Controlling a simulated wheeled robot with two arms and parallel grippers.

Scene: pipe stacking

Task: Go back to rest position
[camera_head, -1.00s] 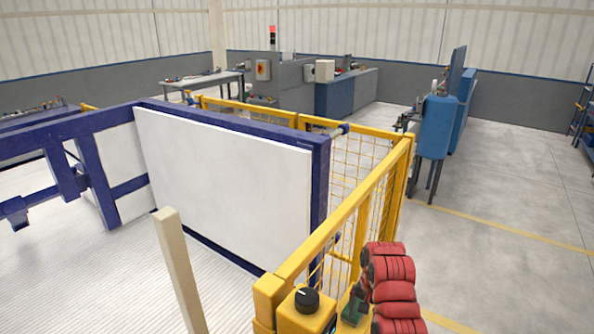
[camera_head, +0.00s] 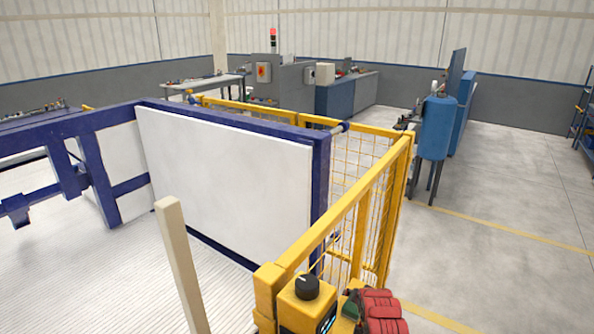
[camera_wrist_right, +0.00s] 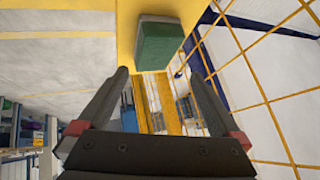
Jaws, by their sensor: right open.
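In the right wrist view my right gripper (camera_wrist_right: 158,76) is open, its two dark fingers spread apart. I see nothing held between them. A green block (camera_wrist_right: 158,46) against a yellow surface shows beyond the fingertips. In the head view part of my red right arm (camera_head: 380,308) shows at the bottom edge, right of the yellow control box (camera_head: 308,310) with a black knob. The right gripper itself is not visible there. My left arm and left gripper are in neither view. No pipe can be made out.
A yellow mesh fence (camera_head: 350,220) runs away from the control box. A white panel in a blue frame (camera_head: 321,170) stands left of it, with a beige post (camera_head: 180,265) in front. A blue machine (camera_head: 436,130) stands behind. The floor (camera_head: 500,215) at right is clear.

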